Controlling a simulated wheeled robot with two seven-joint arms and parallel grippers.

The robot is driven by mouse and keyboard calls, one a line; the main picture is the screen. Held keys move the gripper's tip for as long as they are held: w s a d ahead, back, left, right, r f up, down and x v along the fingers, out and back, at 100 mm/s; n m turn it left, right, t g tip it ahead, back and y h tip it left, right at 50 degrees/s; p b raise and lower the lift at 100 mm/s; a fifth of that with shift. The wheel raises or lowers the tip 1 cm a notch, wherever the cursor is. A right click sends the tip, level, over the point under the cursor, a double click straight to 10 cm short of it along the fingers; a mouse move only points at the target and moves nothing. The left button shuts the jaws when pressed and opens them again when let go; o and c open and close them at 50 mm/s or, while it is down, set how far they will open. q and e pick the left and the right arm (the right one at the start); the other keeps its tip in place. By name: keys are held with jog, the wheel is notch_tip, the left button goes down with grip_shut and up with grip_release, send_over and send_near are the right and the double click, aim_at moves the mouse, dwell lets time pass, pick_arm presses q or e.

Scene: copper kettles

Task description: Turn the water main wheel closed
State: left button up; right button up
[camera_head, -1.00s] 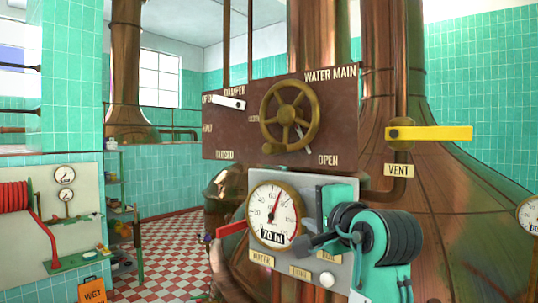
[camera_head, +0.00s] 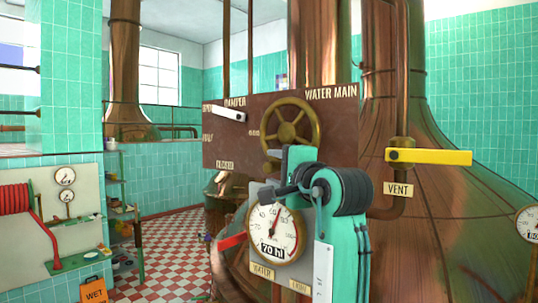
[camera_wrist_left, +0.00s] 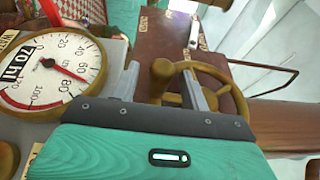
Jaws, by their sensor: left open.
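The water main wheel (camera_head: 317,125) is a brass spoked wheel on the brown panel, below the words WATER MAIN. My left gripper (camera_head: 277,159) is at its lower edge and covers part of the lower rim and the OPEN label. In the left wrist view, the wheel (camera_wrist_left: 237,92) shows with its round brass knob (camera_wrist_left: 162,68) between my two grey fingers. The fingers are open, apart on either side of the knob; I cannot tell if either touches it. My right gripper is not in view.
A yellow vent lever (camera_head: 440,157) sticks out to the right of the wheel. A white damper lever (camera_head: 229,115) is to its left. A round gauge (camera_head: 268,226) with a red lever (camera_head: 232,241) at its left sits below, close to my arm. Large copper kettles stand behind.

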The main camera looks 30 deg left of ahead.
pick_arm(q)
jog(key=shift+p+x, duration=0.4)
jog(key=shift+x, duration=0.8)
jog(key=shift+w+a, duration=0.2)
jog(key=shift+a, duration=0.2)
grip_shut()
